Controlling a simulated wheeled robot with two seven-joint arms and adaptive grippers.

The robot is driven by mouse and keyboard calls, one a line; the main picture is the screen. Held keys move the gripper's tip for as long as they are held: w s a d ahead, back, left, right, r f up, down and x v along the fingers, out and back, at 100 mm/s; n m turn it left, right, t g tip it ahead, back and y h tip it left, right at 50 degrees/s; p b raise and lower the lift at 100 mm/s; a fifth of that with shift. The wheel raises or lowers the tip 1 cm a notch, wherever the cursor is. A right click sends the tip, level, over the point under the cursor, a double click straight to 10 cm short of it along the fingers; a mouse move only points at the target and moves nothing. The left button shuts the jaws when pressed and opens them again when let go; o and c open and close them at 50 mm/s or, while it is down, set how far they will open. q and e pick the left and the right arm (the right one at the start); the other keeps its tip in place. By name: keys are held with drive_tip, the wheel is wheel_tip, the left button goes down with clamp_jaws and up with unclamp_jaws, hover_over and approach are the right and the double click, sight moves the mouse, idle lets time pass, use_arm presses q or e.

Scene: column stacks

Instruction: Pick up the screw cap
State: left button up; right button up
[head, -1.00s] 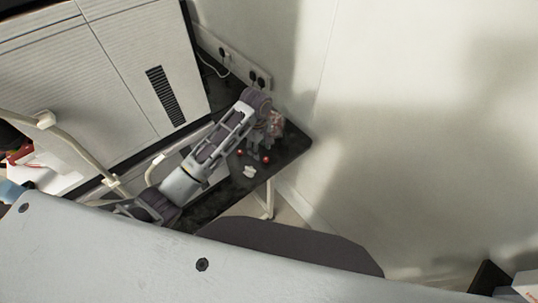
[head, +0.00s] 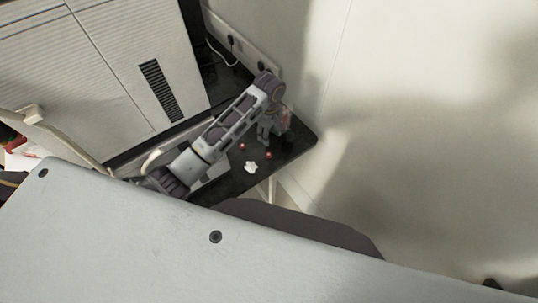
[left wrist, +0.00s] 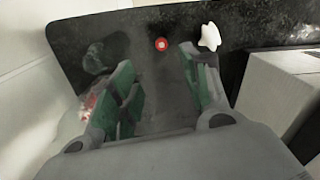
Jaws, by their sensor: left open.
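Two small red round things show in the head view, one at the left (head: 242,146) and one at the right (head: 268,155), on a dark table. I cannot tell for sure which is the screw cap. The left wrist view shows one red round cap-like piece (left wrist: 161,44) with a pale centre, lying on the table beyond my fingertips, roughly in line with the gap. My left gripper (left wrist: 157,68) is open, with nothing between its green-padded fingers. It also shows in the head view (head: 265,136), pointing down over the table. My right gripper is not in view.
A white lumpy piece (left wrist: 210,37) lies right of the red piece. A dark rounded object (left wrist: 98,56) and a red-and-white item (left wrist: 88,106) are at the left of the gripper. A pale box-like block (left wrist: 278,88) is at the right. A wall borders the dark table (head: 301,137).

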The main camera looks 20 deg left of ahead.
use_arm(q)
hover_over(268, 154)
drive_tip(key=shift+w+d+f+p, duration=0.1)
drive_tip(key=shift+f+p, duration=0.05)
drive_tip(key=shift+f, duration=2.05)
drive_tip(key=shift+w+d+f+p, duration=0.1)
drive_tip(key=shift+f+p, duration=0.05)
drive_tip(key=shift+f, duration=2)
drive_tip(key=shift+f, duration=0.1)
drive_tip(key=shift+s+a+f+p, duration=0.1)
drive_tip(key=shift+f+p, duration=0.1)
drive_tip(key=shift+f, duration=0.5)
drive_tip(key=shift+s+a+f+p, duration=0.1)
drive_tip(key=shift+f+p, duration=0.1)
drive_tip(key=shift+f, duration=0.5)
drive_tip(key=shift+d+f, duration=0.1)
drive_tip(key=shift+f, duration=1)
drive_tip(key=shift+c, duration=0.5)
drive_tip(key=c, duration=0.7)
